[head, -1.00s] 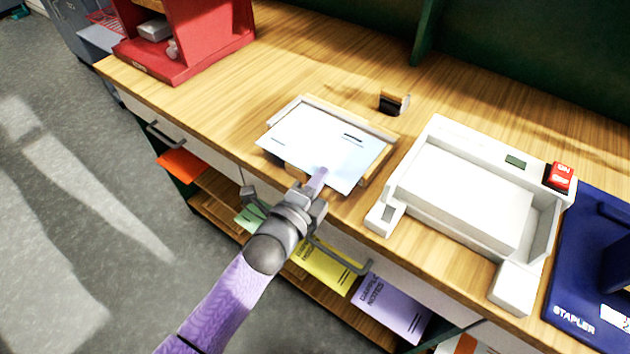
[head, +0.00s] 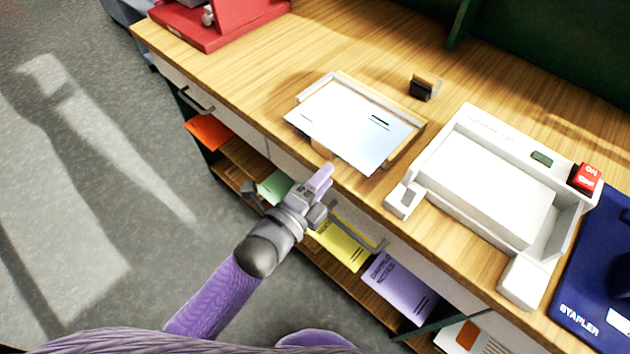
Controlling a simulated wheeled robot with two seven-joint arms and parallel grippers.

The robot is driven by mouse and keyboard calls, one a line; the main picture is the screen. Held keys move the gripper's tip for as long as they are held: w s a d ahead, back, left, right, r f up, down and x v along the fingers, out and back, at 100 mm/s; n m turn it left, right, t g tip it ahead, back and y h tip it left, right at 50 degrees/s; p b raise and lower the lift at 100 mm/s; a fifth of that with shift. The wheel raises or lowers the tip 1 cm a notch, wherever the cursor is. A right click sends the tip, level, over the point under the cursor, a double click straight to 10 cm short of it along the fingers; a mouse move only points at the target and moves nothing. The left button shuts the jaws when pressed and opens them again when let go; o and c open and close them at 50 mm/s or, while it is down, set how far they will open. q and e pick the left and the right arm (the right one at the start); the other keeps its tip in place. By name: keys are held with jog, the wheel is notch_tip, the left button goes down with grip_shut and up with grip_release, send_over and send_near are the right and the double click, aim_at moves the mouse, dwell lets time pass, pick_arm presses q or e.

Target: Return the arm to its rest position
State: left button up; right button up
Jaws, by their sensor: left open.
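My left arm (head: 215,292) comes in from the lower left of the head view. Its left gripper (head: 292,190) is open, with nothing seen between its fingers. It is in front of the table's front edge, over the lower shelf in the picture and apart from the papers on the table. A light blue-white sheet (head: 345,125) lies on a tray with a raised pale rim (head: 375,95). My right gripper is not in view.
The wooden table (head: 300,50) holds a red stand (head: 225,22), a small black and wood block (head: 421,88), a white machine (head: 480,180) with a red switch (head: 585,179), and a blue stapler base (head: 590,290). Drawer handles (head: 197,101) jut out in front. Coloured papers (head: 400,288) lie on the shelf below.

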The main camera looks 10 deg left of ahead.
pick_arm(q)
jog(key=v, duration=0.3)
jog(key=shift+s+a, duration=0.15)
jog(key=shift+s, duration=0.05)
jog(key=s+a+f+n+g+y, duration=0.45)
jog(key=s+f+n, duration=0.2)
jog(key=f, duration=0.55)
jog(key=s+a+f+n+g+y, duration=0.3)
jog(key=s+a+f+n, duration=0.3)
jog(key=f, duration=0.6)
jog(key=s+a+f+n+g+y, duration=0.1)
jog(key=s+f+n+g, duration=0.2)
jog(key=s, duration=0.7)
jog(key=s+a+f+n+g+y, duration=0.1)
jog(key=s+f+n+g, duration=0.3)
jog(key=s, duration=0.5)
jog(key=shift+s+a+n, duration=0.35)
jog(key=shift+a+n, duration=0.2)
jog(key=shift+n, duration=0.5)
jog(key=shift+w+f, duration=0.1)
